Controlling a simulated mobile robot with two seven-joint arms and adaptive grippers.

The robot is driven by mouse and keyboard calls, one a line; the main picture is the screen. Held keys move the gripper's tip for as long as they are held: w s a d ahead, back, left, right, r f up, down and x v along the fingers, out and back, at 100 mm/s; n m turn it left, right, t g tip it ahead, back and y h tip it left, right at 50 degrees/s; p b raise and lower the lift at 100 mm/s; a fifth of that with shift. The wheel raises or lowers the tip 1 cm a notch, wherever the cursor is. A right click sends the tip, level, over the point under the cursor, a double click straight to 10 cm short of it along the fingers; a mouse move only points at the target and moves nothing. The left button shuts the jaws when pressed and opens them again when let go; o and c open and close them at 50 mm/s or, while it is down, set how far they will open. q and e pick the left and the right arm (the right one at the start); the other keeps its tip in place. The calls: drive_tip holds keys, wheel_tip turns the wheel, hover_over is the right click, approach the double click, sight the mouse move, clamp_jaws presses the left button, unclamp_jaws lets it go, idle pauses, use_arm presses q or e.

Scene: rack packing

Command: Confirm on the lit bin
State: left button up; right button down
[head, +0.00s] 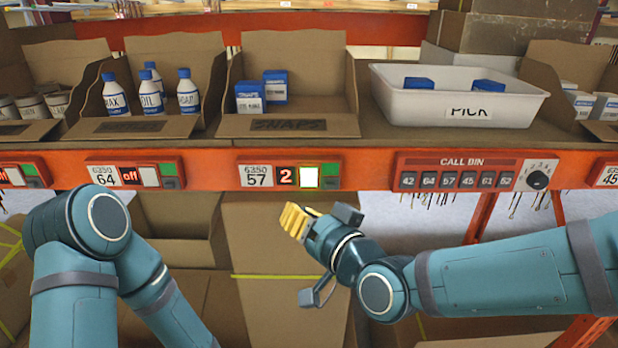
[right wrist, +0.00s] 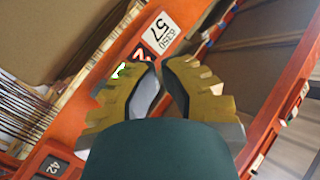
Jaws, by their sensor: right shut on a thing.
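The lit bin's panel, marked 57 (head: 259,176), shows a red 2 (head: 286,177) and a brightly lit white button (head: 308,177) on the orange rail. Above it is the cardboard SNAPS bin (head: 288,126) with blue-and-white boxes (head: 275,87). My right gripper (head: 290,218) has yellow fingers and is below and slightly left of the button, pointing up-left. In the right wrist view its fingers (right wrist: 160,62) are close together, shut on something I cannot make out. The left finger covers part of the lit button (right wrist: 119,71). My left arm shows, but its gripper is out of frame.
A bin of bottles (head: 150,92) with panel 64 (head: 103,176) is to the left. A white PICK tray (head: 400,98) stands to the right, above the CALL BIN panel (head: 466,174) with its knob. Cardboard boxes (head: 270,300) fill the space below the rail.

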sight(301, 187)
drive_tip(key=shift+w+b, duration=1.5)
drive_tip(key=shift+w, duration=2.85)
drive_tip(key=shift+w, duration=0.1)
drive_tip(key=shift+w, duration=0.3)
drive_tip(key=shift+w+b, duration=0.4)
drive_tip(key=shift+b, duration=0.05)
drive_tip(key=shift+s, duration=0.85)
